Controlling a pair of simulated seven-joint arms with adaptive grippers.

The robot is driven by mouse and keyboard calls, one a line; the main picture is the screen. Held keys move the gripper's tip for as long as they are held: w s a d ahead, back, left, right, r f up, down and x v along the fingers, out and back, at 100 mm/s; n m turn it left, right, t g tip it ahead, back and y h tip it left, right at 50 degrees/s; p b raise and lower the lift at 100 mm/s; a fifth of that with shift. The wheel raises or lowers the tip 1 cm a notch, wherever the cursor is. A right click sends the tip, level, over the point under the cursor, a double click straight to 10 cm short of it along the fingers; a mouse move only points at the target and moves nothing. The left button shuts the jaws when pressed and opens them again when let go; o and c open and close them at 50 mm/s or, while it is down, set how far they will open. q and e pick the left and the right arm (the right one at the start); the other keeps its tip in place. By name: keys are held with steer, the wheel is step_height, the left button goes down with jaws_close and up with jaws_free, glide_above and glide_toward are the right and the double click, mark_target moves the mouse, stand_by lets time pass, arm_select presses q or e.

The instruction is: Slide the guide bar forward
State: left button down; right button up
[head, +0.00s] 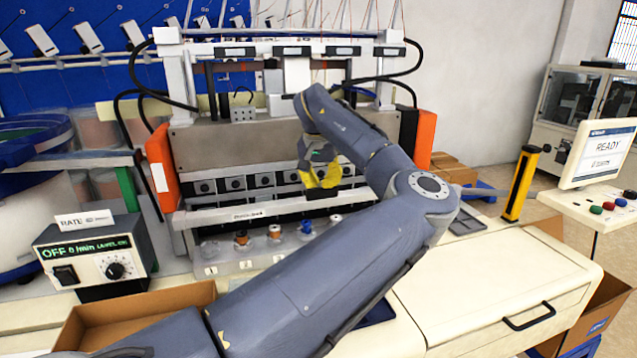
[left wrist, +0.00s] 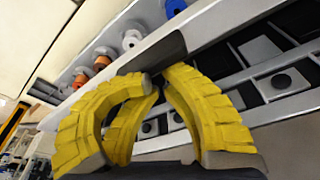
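The guide bar (head: 219,216) is a long pale rail across the front of the grey feeder machine, below a row of dark square units. It carries a small label and also runs slantwise through the left wrist view (left wrist: 225,38). A dark block, seemingly its grip, sits on the bar in the left wrist view (left wrist: 158,50). My left gripper (head: 321,186) is at the bar, right of its label. Its yellow curved fingers (left wrist: 160,80) come together at the end of the dark block; whether they press on it is unclear. My right gripper is out of view.
Orange-capped and blue-capped pegs (head: 275,232) stand in front of the bar. Orange side plates (head: 161,169) flank the machine. A controller box (head: 95,262) and an open carton (head: 120,318) are front left. The pale worktop at the right (head: 480,280) is mostly clear.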

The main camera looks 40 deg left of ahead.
arm_select(q)
steer(key=shift+a+f, duration=0.35)
steer(key=shift+f, duration=0.05)
steer(key=w+v, duration=0.1)
steer(key=v, duration=0.8)
steer(key=shift+w+a+r, duration=0.35)
steer(key=shift+w, duration=0.2)
